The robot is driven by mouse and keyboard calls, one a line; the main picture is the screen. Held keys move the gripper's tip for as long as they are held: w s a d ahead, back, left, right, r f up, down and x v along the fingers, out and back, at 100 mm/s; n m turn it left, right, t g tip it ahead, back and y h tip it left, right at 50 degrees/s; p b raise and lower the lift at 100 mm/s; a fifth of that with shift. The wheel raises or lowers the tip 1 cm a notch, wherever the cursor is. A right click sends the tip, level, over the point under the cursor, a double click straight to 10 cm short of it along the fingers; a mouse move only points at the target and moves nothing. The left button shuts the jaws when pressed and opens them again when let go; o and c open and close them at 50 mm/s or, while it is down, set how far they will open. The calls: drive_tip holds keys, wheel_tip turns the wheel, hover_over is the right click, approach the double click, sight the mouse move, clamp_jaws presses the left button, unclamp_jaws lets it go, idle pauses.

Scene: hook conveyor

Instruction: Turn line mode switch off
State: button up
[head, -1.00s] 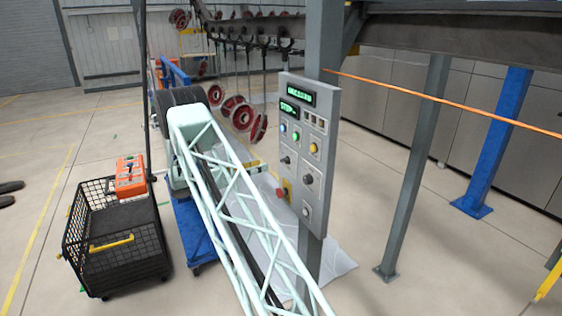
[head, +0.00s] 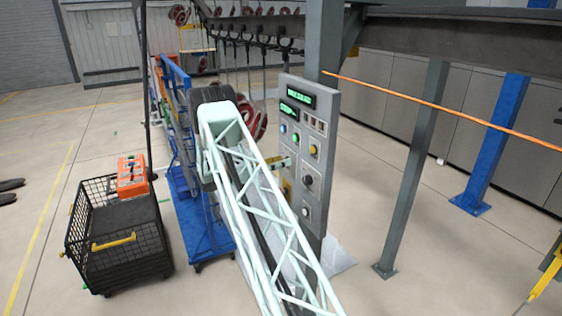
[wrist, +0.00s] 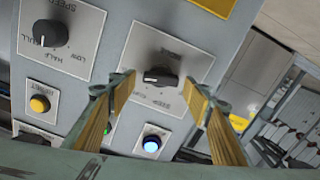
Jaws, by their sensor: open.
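The line mode switch (wrist: 160,77) is a black rotary knob on a pale label plate with upside-down lettering, seen in the wrist view. Its handle lies roughly level across the picture. My gripper (wrist: 161,84) is open, with one yellow-padded finger on each side of the knob. I cannot tell whether either finger touches it. In the head view my gripper (head: 283,163) is at the left side of the grey control panel (head: 322,128), and my arm and gripper hide the mode switch there.
A speed knob (wrist: 50,34), a yellow button (wrist: 39,104) and a lit blue button (wrist: 151,144) sit near the switch. Green displays (head: 300,95) top the panel. A blue cart (head: 207,237) and black wire basket (head: 120,245) stand left. Hooks hang behind.

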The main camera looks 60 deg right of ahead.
drive_tip(key=shift+s+d, duration=0.1)
drive_tip(key=shift+d, duration=0.05)
drive_tip(key=shift+c, duration=0.3)
drive_tip(key=c, duration=0.8)
